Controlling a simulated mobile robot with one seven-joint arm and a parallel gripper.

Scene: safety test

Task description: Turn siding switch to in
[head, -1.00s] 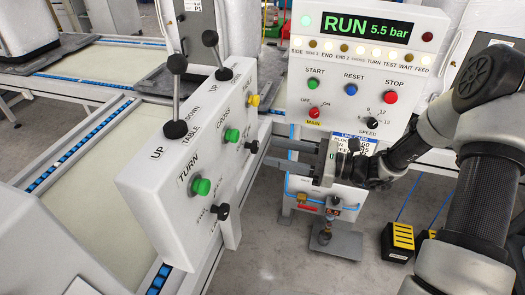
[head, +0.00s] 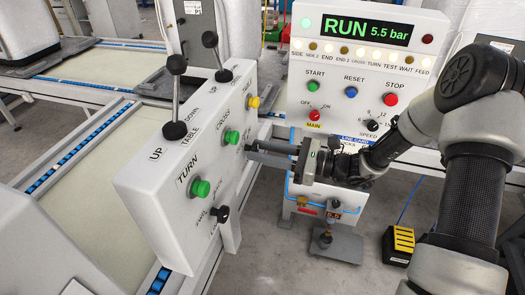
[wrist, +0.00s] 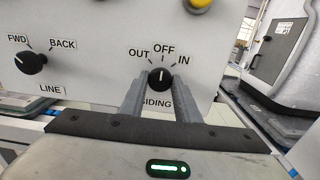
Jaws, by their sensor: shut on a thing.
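The siding switch (wrist: 160,77) is a black round knob with a white pointer line on the white control panel (wrist: 90,70). Its labels read OUT, OFF and IN, and the pointer points straight up at OFF. My gripper (wrist: 160,88) has one grey finger on each side of the knob and is shut on it. In the head view my gripper (head: 250,150) reaches the panel's right side from the right, and its fingertips largely hide the knob.
The LINE knob (wrist: 30,62) is left of the siding switch. A yellow button (head: 253,102), green buttons (head: 231,137) and joysticks (head: 175,130) stand on the same panel. Behind, a console (head: 365,70) displays RUN 5.5 bar. A black-and-yellow box (head: 399,245) is on the floor.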

